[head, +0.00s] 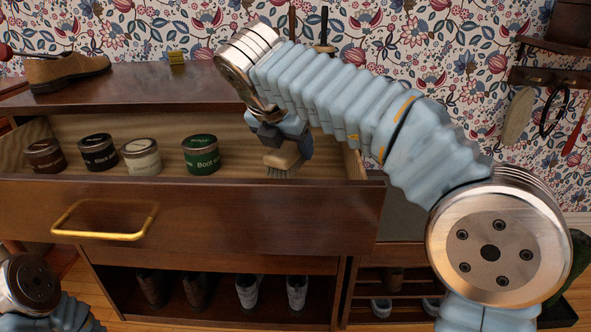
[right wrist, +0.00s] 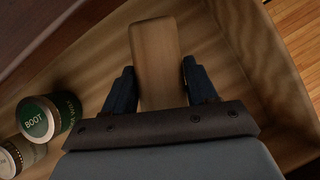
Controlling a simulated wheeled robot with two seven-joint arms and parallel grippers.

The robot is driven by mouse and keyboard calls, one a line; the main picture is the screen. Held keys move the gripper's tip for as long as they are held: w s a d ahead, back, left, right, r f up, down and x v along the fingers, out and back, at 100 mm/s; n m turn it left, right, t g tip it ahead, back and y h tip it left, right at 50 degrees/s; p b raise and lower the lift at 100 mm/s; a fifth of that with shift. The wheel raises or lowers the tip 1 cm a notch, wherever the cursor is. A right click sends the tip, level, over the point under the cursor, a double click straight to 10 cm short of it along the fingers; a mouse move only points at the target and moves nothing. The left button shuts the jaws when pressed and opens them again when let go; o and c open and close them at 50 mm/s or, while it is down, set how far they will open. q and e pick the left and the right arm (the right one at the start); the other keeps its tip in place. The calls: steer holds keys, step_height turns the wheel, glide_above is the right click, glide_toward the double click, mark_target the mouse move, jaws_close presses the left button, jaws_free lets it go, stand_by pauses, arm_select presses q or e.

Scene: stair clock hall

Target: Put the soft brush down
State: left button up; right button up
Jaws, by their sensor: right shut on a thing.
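The soft brush (head: 284,159) has a pale wooden back and grey bristles that point down. My right gripper (head: 286,143) is shut on it, inside the right part of the open drawer (head: 270,209). In the right wrist view the brush's wooden back (right wrist: 154,50) stands between the two dark fingers (right wrist: 158,80). I cannot tell whether the bristles touch the drawer floor. My left arm shows only at the lower left corner; its gripper is out of view.
In the drawer, left of the brush, stand several round tins, the nearest a green boot tin (head: 201,154). The drawer has a brass handle (head: 104,234). Shoes stand on the shelf below.

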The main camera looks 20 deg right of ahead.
mark_target(280, 156)
steer(key=shift+d+f, duration=0.2)
steer(key=shift+f, duration=0.1)
steer(key=f, duration=0.1)
steer(key=f+b, duration=0.1)
steer(key=f, duration=0.2)
steer(key=shift+w+d+b, duration=0.1)
steer(key=shift+d+b, duration=0.2)
steer(key=shift+d, duration=0.05)
steer(key=o, duration=1)
steer(key=shift+o, duration=0.4)
steer(key=shift+r, duration=0.1)
steer(key=p+v, duration=0.3)
steer(key=v, duration=0.8)
steer(key=shift+w, duration=0.15)
steer(key=shift+s+a+r, duration=0.2)
steer(key=shift+s+r, duration=0.05)
steer(key=shift+r, duration=0.2)
